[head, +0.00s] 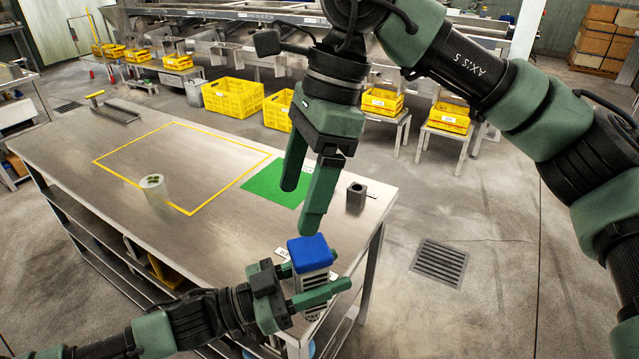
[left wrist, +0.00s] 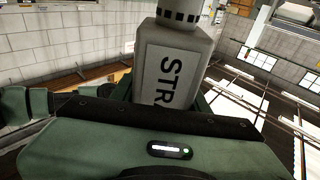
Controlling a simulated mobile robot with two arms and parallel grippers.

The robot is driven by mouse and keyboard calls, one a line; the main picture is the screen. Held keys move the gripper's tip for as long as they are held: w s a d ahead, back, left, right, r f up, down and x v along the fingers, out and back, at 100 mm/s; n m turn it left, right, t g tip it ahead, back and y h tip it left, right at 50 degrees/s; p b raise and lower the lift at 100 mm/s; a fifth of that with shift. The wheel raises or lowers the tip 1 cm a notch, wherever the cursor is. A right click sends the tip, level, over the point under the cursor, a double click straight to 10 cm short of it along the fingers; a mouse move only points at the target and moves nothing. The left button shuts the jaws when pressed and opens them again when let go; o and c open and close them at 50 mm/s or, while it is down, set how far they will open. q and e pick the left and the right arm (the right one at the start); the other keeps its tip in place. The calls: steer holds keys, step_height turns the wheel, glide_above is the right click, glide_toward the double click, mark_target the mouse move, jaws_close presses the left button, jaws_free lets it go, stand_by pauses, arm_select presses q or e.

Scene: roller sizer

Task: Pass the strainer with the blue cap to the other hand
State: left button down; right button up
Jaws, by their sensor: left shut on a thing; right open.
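The strainer has a blue cap (head: 311,251) and a pale slotted body (head: 317,279), and stands roughly upright at the near right end of the table. My left gripper (head: 318,280) is shut around its body. In the left wrist view the grey-white body (left wrist: 185,75) fills the space beyond the gripper, with a label partly reading "STR" and dark slots at the top. The cap is out of that view. My right gripper (head: 301,206) is open and empty, pointing down, with its fingers just above and behind the blue cap in the picture. I cannot tell whether they touch it.
The table's middle is largely clear.

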mark_target(309, 248)
steer(key=shift+t+h, duration=0.5)
steer(key=shift+h, duration=0.2)
steer(key=f, duration=1.1)
steer(key=shift+d+f, duration=0.3)
steer(key=shift+d, duration=0.05)
steer(key=c, duration=1.4)
arm_select(q)
steer(key=c, duration=0.6)
jaws_free()
steer(key=shift+c, duration=0.2)
arm_select(e)
steer(key=shift+c, duration=1.3)
arm_select(q)
steer(key=shift+a, duration=0.1)
